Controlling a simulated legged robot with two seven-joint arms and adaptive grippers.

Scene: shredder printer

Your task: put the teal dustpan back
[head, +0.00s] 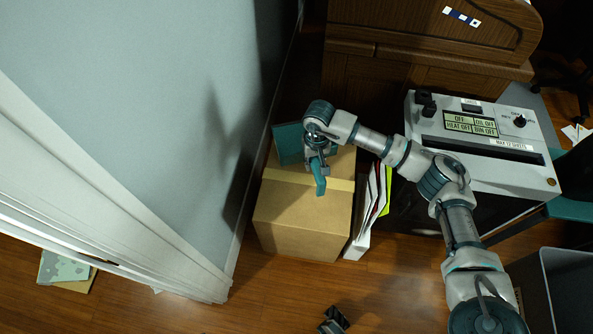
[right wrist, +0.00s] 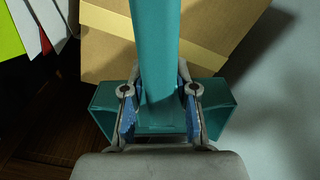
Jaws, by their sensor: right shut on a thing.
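The teal dustpan (head: 290,143) is above the back of a cardboard box (head: 300,222) beside the wall. Its handle (head: 319,181) points toward the front of the box. My right gripper (head: 317,163) is shut on the dustpan. In the right wrist view, the fingers (right wrist: 160,112) grip both sides of the handle's base, and the pan (right wrist: 215,108) shows on both sides behind them. I cannot tell whether the dustpan touches the box. A dark gripper tip, apparently my left gripper (head: 334,321), shows at the bottom edge; its jaw state is unclear.
White folders and a lime sheet (head: 386,190) stand right of the box. A shredder (head: 480,140) with display panels is farther right. A wooden cabinet (head: 420,70) stands behind, and a blue-grey wall (head: 170,110) is close on the left. The floor in front of the box is mostly clear.

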